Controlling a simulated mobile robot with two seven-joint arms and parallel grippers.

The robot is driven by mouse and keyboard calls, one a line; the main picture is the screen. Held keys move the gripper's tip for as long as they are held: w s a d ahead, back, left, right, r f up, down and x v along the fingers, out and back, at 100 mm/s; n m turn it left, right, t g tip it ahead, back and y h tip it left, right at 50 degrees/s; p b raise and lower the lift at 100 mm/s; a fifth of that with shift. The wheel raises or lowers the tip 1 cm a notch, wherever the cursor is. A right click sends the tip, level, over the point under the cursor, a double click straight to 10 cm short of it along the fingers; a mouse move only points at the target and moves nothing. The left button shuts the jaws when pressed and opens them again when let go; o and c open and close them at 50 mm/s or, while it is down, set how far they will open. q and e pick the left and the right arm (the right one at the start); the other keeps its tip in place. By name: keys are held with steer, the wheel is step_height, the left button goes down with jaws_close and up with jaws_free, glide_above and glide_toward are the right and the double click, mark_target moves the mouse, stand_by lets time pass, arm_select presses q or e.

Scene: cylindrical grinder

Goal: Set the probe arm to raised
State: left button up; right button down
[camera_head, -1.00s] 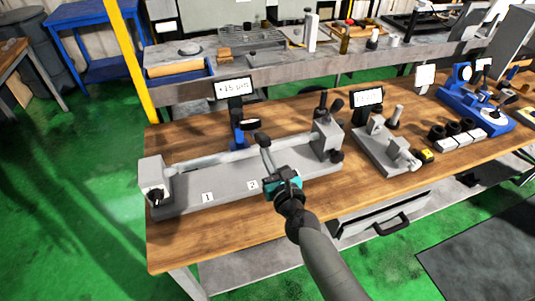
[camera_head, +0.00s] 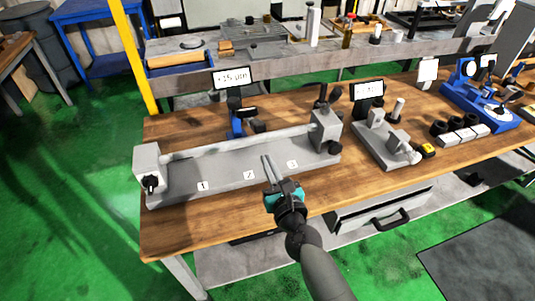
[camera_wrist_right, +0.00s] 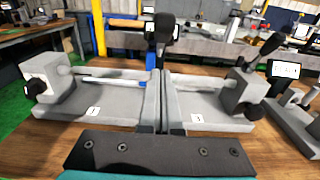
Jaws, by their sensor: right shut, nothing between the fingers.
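The blue gauge stand (camera_head: 237,124) rises behind the long grey fixture (camera_head: 225,172), near the middle of its bar. A black arm (camera_head: 246,112) with a dark round knob (camera_head: 257,126) reaches forward from it; I take this as the probe arm, but its exact pose is hard to tell. My right gripper (camera_head: 268,157) is shut and empty, in front of the knob and apart from it in the head view. In the right wrist view the fingertips (camera_wrist_right: 162,72) lie below a black knob (camera_wrist_right: 165,28), with the blue stand (camera_wrist_right: 151,60) behind. My left gripper is out of view.
A display (camera_head: 231,77) reading about +15 µm stands behind the fixture. A smaller grey fixture (camera_head: 380,150) and a blue instrument (camera_head: 475,97) stand to the right. The wooden bench (camera_head: 215,225) is clear along its front left edge.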

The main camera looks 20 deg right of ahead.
steer(key=s+r, duration=0.1)
steer(key=s, duration=0.5)
steer(key=shift+s+r, duration=0.15)
steer(key=shift+r, duration=0.1)
steer(key=s+a+f+n+g+y+b, duration=0.1)
steer(key=s+f+n+g+b, duration=0.2)
steer(key=f+n, duration=0.65)
steer(key=s+f+n+g+b, duration=0.2)
steer(key=s+f+n+g, duration=0.3)
steer(key=f, duration=0.9)
steer(key=s+a+f+n+g+y+b, duration=0.15)
steer(key=s+f+n, duration=0.4)
steer(key=f, duration=0.65)
steer(key=s+d+f+n+g+h+b, duration=0.1)
steer(key=s+d+f+n+g+b, duration=0.1)
steer(key=s+f+n, duration=0.7)
steer(key=s+d+f+n+g+h+b, duration=0.2)
steer(key=s+d+f+n+g, duration=0.3)
steer(key=s+f+n, duration=0.4)
steer(key=s+d+f+b, duration=0.1)
steer(key=s, duration=0.4)
steer(key=shift+s, duration=0.2)
steer(key=shift+d, duration=0.1)
